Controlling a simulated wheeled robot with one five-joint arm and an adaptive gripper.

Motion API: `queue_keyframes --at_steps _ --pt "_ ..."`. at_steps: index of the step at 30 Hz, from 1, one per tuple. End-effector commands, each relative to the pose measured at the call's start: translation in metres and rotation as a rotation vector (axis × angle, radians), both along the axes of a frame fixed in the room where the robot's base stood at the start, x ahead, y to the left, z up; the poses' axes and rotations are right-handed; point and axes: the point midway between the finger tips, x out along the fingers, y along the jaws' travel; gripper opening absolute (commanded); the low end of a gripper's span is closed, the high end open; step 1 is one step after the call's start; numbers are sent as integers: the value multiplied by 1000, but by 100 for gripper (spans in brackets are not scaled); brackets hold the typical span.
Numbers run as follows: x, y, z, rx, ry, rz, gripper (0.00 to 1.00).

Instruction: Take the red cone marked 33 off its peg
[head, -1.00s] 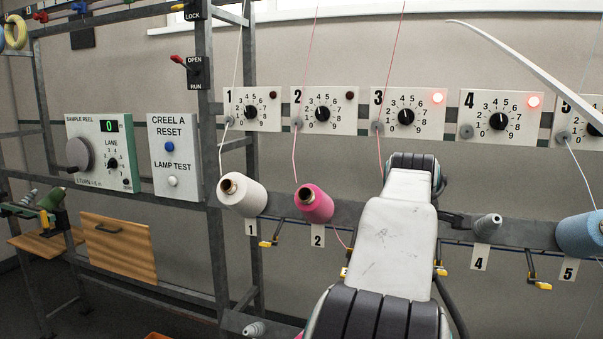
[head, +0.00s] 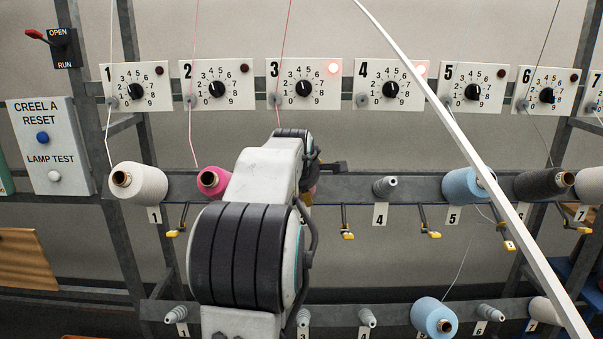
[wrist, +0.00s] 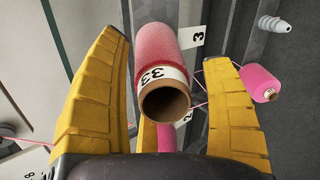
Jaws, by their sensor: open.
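The red cone marked 33 (wrist: 155,52) shows in the wrist view as a pinkish-red cone with a white band and a brown open tube end facing me. It lies between the two yellow fingers of my gripper (wrist: 166,50), which is open. One finger is on each side of the cone, with a gap visible at each. A tag reading 3 (wrist: 198,36) is beside its far end.
The pink cone at place 2 (head: 212,181) and white cone at place 1 (head: 141,183) are left of my arm. Peg 4 (head: 384,187) is bare; a blue cone (head: 466,185) sits at 5. A white slanting bar (head: 470,165) crosses the right side. Lamp 3 (head: 334,68) is lit.

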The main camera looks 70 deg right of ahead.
Motion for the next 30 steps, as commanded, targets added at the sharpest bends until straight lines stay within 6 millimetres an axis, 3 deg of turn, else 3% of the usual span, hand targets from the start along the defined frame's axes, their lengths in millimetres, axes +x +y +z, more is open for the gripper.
queue_keyframes --at_steps 15,30 --pt "2 -7 -5 -1 0 0 75" --pt "2 -7 -5 -1 0 0 30"
